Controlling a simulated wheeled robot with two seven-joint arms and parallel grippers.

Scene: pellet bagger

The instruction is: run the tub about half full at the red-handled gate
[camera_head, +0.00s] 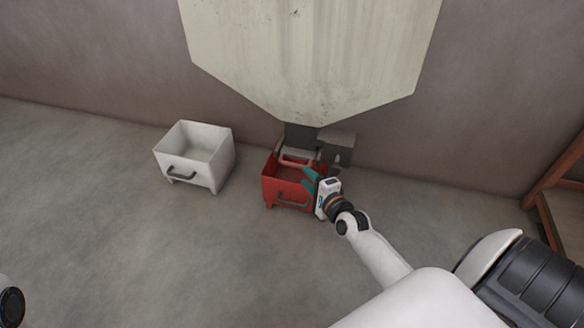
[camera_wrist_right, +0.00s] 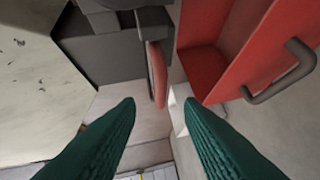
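The red tub (camera_head: 287,194) stands on the floor under the outlet of the cream hopper (camera_head: 310,55). Its dark handle faces the front. The part of its inside that shows in the wrist view (camera_wrist_right: 203,72) is bare red, with no pellets visible. The red gate handle (camera_head: 297,161) is at the dark outlet above the tub's back. My right gripper (camera_head: 311,181) is over the tub's right side. In the wrist view its teal fingers (camera_wrist_right: 160,102) are apart and empty, with the red handle (camera_wrist_right: 156,75) just beyond the gap. My left gripper is out of view.
A white tub (camera_head: 193,158), empty inside, stands to the left on the floor. A grey box (camera_head: 337,149) sits beside the outlet. A reddish frame (camera_head: 556,185) stands at the far right. The wall is close behind; the floor in front is clear.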

